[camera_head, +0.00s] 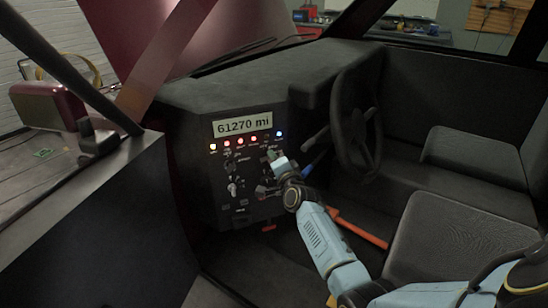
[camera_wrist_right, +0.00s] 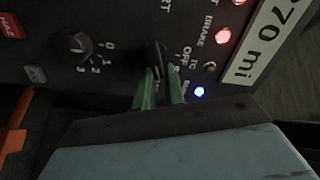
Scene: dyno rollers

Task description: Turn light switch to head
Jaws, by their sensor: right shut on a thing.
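A dark dashboard panel (camera_head: 225,205) with knobs, lights and a mileage display stands ahead. My right gripper (camera_head: 272,156) reaches its upper right part, below the row of lights. In the right wrist view, the green fingers of my right gripper (camera_wrist_right: 161,74) are shut on a black rotary knob (camera_wrist_right: 156,52), one on each side. The word OFF shows beside this knob; its other labels are partly hidden by the fingers, so I cannot read its full setting. Another knob (camera_wrist_right: 72,45), marked 0 to 3, is apart from the fingers. My left gripper is not in view.
The display (camera_head: 242,123) reads 61270 mi. A steering wheel (camera_head: 356,125) is right of the panel, with dark seats (camera_head: 450,240) beyond my arm. An orange lever (camera_head: 360,233) lies low behind my forearm. The vehicle's door edge (camera_head: 95,190) is at left.

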